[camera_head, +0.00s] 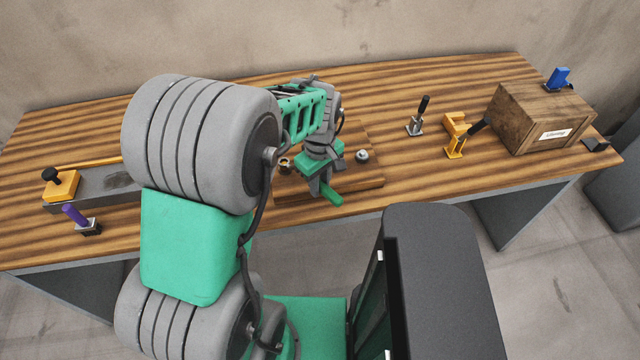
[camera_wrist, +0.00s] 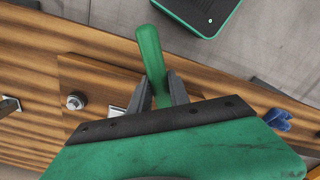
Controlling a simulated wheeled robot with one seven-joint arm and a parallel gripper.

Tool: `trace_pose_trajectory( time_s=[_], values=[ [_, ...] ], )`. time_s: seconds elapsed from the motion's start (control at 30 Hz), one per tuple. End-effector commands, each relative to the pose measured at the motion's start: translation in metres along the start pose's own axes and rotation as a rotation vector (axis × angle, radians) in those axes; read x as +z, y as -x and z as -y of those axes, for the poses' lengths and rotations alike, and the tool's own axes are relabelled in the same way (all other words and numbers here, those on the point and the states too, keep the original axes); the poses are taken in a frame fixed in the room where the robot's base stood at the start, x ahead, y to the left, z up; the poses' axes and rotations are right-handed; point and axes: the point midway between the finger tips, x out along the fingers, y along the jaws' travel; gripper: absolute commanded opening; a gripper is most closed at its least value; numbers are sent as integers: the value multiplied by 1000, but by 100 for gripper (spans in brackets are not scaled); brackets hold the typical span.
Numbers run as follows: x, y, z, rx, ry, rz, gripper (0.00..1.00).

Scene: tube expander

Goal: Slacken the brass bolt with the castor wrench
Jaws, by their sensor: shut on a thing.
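My gripper (camera_head: 318,183) is shut on a green-handled tool (camera_head: 330,196) over the wooden board in the middle of the bench. In the wrist view my fingers (camera_wrist: 164,93) grip the green handle (camera_wrist: 149,48), and a bit of pale metal (camera_wrist: 117,110) shows beside them. No marking tells whether this tool is the castor wrench. A brass-coloured bolt (camera_head: 285,163) sits on the board left of my gripper, partly behind my arm. A silver bolt (camera_head: 362,156) stands to the right, and a silver bolt (camera_wrist: 75,101) also shows in the wrist view. The tool's working end is mostly hidden.
The wooden board (camera_head: 370,180) lies near the bench's front edge. To the right stand a black-handled tool (camera_head: 417,118), a yellow stand (camera_head: 455,135) and a wooden crate (camera_head: 530,118) with a blue-handled item (camera_head: 557,78). A purple-handled tool (camera_head: 76,217) is far left.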

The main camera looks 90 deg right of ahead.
Motion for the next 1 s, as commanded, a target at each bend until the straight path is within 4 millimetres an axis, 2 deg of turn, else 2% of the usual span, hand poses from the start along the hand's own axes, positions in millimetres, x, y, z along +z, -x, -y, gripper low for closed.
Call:
trace_pose_trajectory(
  time_s=[0.5, 0.8, 0.93, 1.0],
  values=[
    [0, 34, 0, 1, 0, 0, 0],
    [-1, 34, 0, 1, 2, 0, 0],
    [-16, 34, 10, 1, 48, -1, 0],
    [-35, 34, 23, 1, 105, -1, 0]
  ],
)
